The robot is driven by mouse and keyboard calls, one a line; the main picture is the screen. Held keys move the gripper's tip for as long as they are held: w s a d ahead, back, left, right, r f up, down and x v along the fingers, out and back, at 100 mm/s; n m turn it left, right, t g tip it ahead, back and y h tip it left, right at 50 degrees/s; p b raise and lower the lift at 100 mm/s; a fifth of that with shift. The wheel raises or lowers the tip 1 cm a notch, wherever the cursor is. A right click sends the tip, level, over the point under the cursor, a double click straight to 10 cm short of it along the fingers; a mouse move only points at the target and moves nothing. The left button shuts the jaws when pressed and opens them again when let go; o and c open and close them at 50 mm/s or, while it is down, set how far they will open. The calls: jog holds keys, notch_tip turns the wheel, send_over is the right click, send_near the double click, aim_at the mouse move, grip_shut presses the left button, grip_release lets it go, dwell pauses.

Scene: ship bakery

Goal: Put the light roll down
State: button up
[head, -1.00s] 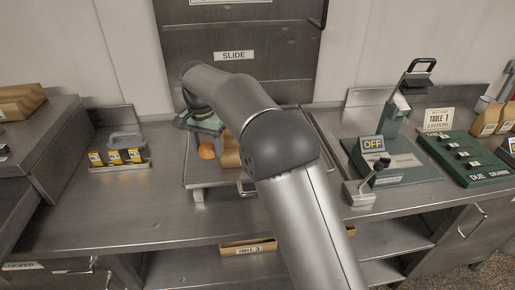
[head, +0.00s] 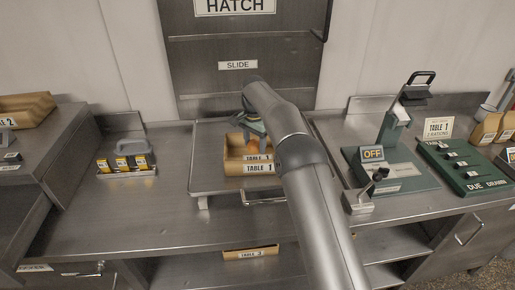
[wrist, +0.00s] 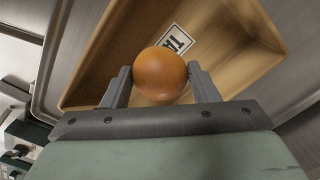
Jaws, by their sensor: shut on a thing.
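The light roll (wrist: 160,75) is a round, orange-brown ball in the wrist view. My gripper (wrist: 162,88) is shut on it, with one grey finger at each side. In the head view my gripper (head: 252,126) is over the back of the tan wooden box labelled TABLE 1 (head: 234,167), and the roll there is mostly hidden. In the wrist view the box (wrist: 225,65) lies behind and beneath the roll, with a white label inside. I cannot tell whether the roll touches the box.
The box sits on a metal tray (head: 206,180) before the hatch (head: 215,60). A green device with an OFF sign (head: 372,154) and a green DUE DRAWN panel (head: 465,170) stand at right. A small rack with yellow labels (head: 127,163) stands at left. A TABLE 3 box (head: 250,253) is below.

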aim_at(258, 158)
jog(key=shift+w+d+f, duration=0.25)
jog(key=shift+f, duration=0.15)
jog(key=f, duration=0.2)
jog(key=f+p, duration=0.1)
jog(key=shift+w+d+f, duration=0.1)
jog(key=shift+w+d, duration=0.1)
jog(key=shift+d, duration=0.05)
jog(key=shift+f, duration=0.3)
jog(key=shift+f, duration=0.2)
jog(key=o, duration=1)
jog(key=shift+o, duration=0.2)
